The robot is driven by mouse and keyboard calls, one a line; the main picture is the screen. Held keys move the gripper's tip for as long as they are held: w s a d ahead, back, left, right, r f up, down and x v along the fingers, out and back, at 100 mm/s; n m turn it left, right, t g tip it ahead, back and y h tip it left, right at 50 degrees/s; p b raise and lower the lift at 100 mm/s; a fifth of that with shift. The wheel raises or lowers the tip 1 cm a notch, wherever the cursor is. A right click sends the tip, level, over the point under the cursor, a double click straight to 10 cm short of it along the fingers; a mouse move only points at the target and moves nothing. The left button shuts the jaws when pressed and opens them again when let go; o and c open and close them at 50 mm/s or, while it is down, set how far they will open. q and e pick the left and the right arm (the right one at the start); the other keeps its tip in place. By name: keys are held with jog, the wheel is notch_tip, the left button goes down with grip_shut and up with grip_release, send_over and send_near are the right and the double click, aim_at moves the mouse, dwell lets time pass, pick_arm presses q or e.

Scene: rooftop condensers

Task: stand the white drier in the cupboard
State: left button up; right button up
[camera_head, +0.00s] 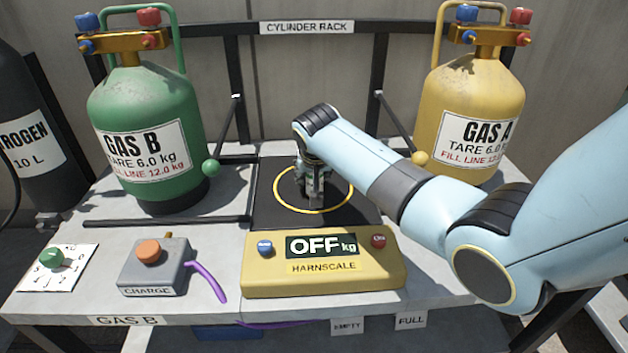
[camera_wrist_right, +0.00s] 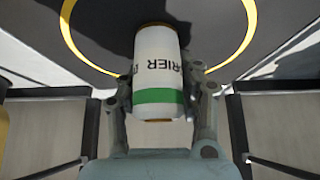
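The white drier (camera_wrist_right: 158,70) shows in the right wrist view as a white can with a green band and dark lettering ending in "RIER", upside down in that picture. My right gripper (camera_wrist_right: 160,95) has a finger against each side of it and appears shut on it. In the head view my right gripper (camera_head: 313,185) points down over the black scale plate, inside its yellow ring; there the drier is hidden or too small to make out. I cannot tell whether the drier touches the plate. My left gripper is not in view. No cupboard can be made out.
The yellow scale box (camera_head: 322,277) reads OFF. A green cylinder (camera_head: 150,125) stands left of the plate and a yellow cylinder (camera_head: 470,110) right. A grey charge box (camera_head: 155,268) with a purple lever and a dial card (camera_head: 58,268) lie at front left.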

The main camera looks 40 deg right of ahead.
grip_shut()
dwell(0.4)
